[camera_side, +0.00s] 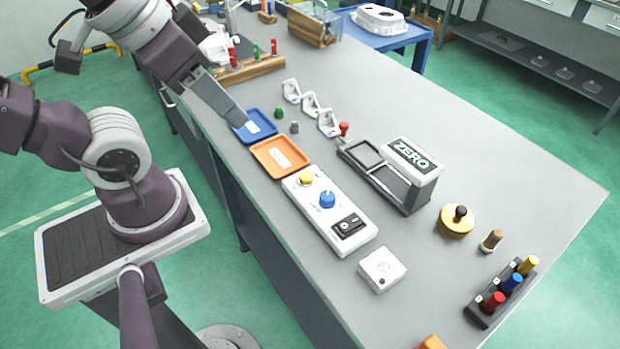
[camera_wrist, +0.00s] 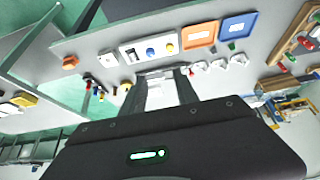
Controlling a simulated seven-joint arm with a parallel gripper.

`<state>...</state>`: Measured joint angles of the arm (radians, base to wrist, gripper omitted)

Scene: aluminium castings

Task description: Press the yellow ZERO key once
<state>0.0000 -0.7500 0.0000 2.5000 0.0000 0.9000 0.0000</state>
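A white control box (camera_side: 330,212) lies on the grey bench with a round yellow key (camera_side: 306,178), a blue knob (camera_side: 327,199) and a black rocker switch (camera_side: 348,225). No lettering is readable on the yellow key; the word ZERO shows on a white device (camera_side: 413,158) behind the box. In the wrist view the yellow key (camera_wrist: 170,48) is above my fingers. My gripper (camera_side: 240,120) is apart from the key, over the blue tray's area, to the key's upper left. Its two fingers (camera_wrist: 165,78) stand apart in the wrist view, with nothing held between them.
A blue tray (camera_side: 244,135) and an orange tray (camera_side: 268,163) lie beside the box. Several white castings (camera_side: 311,103) stand behind them. A small white box (camera_side: 372,278), a yellow disc with a black knob (camera_side: 457,222) and a tool rack (camera_side: 481,309) are at the right.

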